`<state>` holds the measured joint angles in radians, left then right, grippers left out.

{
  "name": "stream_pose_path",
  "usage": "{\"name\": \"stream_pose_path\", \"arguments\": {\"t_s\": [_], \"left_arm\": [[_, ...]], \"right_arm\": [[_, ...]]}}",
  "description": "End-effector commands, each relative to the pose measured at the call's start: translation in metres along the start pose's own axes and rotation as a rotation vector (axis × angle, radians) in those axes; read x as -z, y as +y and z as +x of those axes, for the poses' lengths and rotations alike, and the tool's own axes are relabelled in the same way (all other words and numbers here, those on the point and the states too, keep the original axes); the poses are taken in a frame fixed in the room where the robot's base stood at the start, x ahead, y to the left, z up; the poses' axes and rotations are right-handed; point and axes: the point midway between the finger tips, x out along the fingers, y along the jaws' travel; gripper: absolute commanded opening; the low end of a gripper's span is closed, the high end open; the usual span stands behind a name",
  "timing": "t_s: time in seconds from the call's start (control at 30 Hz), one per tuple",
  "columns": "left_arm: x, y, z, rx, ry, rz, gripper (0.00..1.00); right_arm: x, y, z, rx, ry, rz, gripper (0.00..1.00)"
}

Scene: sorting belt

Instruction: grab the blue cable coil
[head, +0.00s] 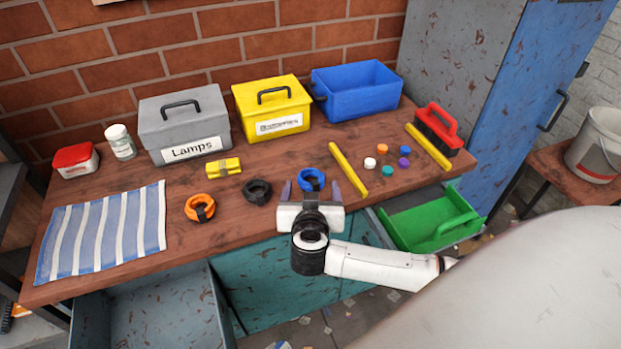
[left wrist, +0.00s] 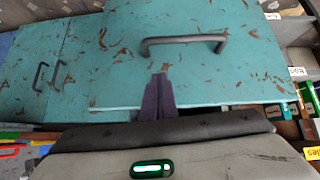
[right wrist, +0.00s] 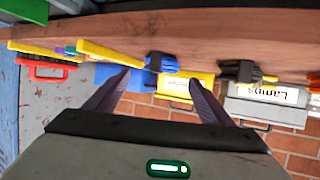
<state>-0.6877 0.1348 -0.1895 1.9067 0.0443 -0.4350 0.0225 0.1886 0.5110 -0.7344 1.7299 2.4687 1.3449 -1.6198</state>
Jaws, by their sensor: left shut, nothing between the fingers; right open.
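The blue cable coil (head: 311,178) lies on the wooden workbench near its front edge, with a dark band around part of it. My right gripper (head: 311,189) is open at the bench's front edge, its two fingers pointing at the coil, one on each side. In the right wrist view the blue coil (right wrist: 170,65) shows between and beyond the open fingertips (right wrist: 160,80), with nothing held. My left gripper (left wrist: 161,88) is shut and empty in front of a teal cabinet door; it is not in the head view.
A black coil (head: 257,191) and an orange coil (head: 200,207) lie left of the blue one. A yellow bar (head: 348,170) lies close on its right. Lidded boxes and an open blue bin (head: 357,91) stand behind. An open drawer (head: 150,310) juts out below.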

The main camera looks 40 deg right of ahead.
Motion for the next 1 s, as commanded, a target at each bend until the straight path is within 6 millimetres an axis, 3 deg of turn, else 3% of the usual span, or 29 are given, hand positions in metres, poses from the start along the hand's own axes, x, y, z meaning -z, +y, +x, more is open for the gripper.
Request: {"name": "stream_pose_path", "arguments": {"t_s": [0.17,0.43,0.73,0.77,1.0], "left_arm": [[-0.001,0.0,0.0,0.0,-0.002,0.001,0.0],[0.0,0.001,-0.001,-0.001,-0.002,0.001,0.0],[0.001,0.001,-0.001,-0.001,0.0,0.002,0.0],[0.001,0.001,-0.001,-0.001,0.0,0.002,0.0],[0.002,0.001,-0.001,-0.002,0.001,0.002,0.0]], "right_arm": [[0.0,0.0,0.014,0.0,0.002,0.0,0.75],[-0.001,-0.002,0.052,-0.001,0.003,0.0,0.75],[-0.002,-0.002,0.058,0.001,0.001,0.003,0.75],[-0.002,-0.002,0.058,0.001,0.001,0.002,0.74],[-0.002,-0.002,0.058,0.001,0.001,0.002,0.33]]}}
